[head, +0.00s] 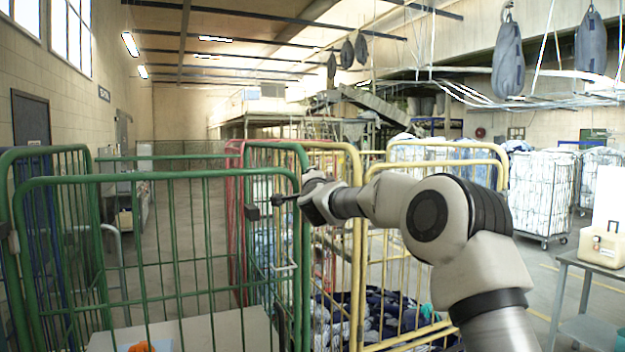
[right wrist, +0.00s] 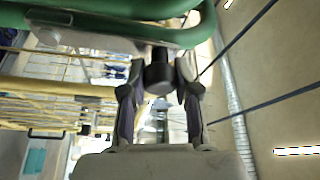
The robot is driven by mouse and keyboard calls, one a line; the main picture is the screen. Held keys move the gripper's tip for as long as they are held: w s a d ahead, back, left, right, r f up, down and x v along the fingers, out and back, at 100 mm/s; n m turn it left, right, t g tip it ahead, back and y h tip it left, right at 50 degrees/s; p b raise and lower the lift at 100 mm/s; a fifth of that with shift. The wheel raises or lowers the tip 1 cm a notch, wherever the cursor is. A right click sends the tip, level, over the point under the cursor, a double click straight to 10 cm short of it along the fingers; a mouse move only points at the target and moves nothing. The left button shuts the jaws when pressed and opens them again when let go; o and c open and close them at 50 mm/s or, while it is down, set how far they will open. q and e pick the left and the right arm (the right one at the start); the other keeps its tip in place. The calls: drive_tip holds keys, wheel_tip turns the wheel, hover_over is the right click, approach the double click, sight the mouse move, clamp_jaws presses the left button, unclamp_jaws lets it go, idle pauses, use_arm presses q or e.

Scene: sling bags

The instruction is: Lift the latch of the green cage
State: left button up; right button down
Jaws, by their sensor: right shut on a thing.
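The green cage (head: 160,180) stands at the left in the head view, with green tube rails and bars. Its green tubes (right wrist: 110,30) cross the top of the right wrist view. My right gripper (head: 285,200) is at the cage's upper right corner, its arm reaching in from the right. In the right wrist view its two fingers (right wrist: 158,85) are on either side of a dark round latch knob (right wrist: 158,70), just below the tubes, and are shut on it. In the head view a small dark block (head: 252,212) sits by the corner. My left gripper is not in view.
A yellow cage (head: 435,151) with dark cloth stands right of the green one, close under my right arm. A red cage frame (head: 235,150) is behind. A grey table (head: 590,262) with a beige case (head: 602,245) is at far right. Grey sling bags (head: 508,60) hang overhead.

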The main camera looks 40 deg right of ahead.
drive_tip(key=shift+r, duration=0.1)
drive_tip(key=c, duration=0.8)
unclamp_jaws()
drive_tip(key=shift+d, duration=0.15)
drive_tip(key=shift+s, duration=0.15)
drive_tip(key=v, duration=1.1)
drive_tip(key=shift+s+a+f, duration=0.2)
drive_tip(key=shift+s+a, duration=0.05)
drive_tip(key=shift+a, duration=0.1)
